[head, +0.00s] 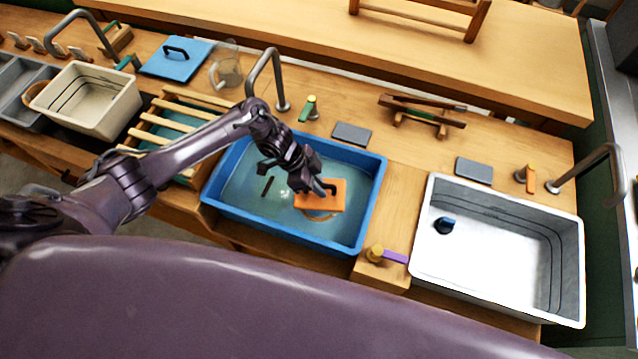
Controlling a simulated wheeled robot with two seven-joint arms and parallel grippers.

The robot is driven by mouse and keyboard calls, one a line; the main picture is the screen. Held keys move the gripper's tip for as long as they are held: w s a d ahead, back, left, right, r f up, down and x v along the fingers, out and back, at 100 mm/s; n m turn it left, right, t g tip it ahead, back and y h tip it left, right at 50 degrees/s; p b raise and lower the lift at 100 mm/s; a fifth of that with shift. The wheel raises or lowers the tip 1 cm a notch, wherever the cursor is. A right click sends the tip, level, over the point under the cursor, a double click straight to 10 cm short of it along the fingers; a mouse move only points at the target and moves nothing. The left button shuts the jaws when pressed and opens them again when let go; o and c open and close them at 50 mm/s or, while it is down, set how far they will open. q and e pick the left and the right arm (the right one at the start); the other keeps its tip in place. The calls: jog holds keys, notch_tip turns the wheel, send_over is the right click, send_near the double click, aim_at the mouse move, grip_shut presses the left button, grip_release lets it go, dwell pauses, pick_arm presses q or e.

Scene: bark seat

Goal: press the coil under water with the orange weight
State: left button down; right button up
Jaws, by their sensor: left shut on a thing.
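The blue basin (361,163) in the middle of the bench holds water. The orange weight (312,199) is a flat plate with a dark handle, inside the basin right of centre. My left gripper (329,190) is shut on the weight's handle. A tan curved edge, likely the coil (318,216), shows just below the weight; the rest of it is hidden under the plate. I cannot tell exactly how deep the weight and coil sit. My right gripper is not in view.
A white basin (500,262) with a dark blue plug stands at the right. A cream tub (88,100) and wooden slats (165,125) are at the left. A tap (280,85) rises behind the blue basin. A purple-handled tool (392,256) lies between the basins.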

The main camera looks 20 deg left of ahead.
pick_arm(q)
jog(key=shift+f+b, duration=4.45)
jog(key=shift+f, duration=1)
jog(key=shift+r, duration=0.15)
jog(key=c, duration=0.9)
grip_release()
jog(key=shift+s+a, duration=0.1)
notch_tip(320, 180, up, 17)
jog(key=p, duration=1.6)
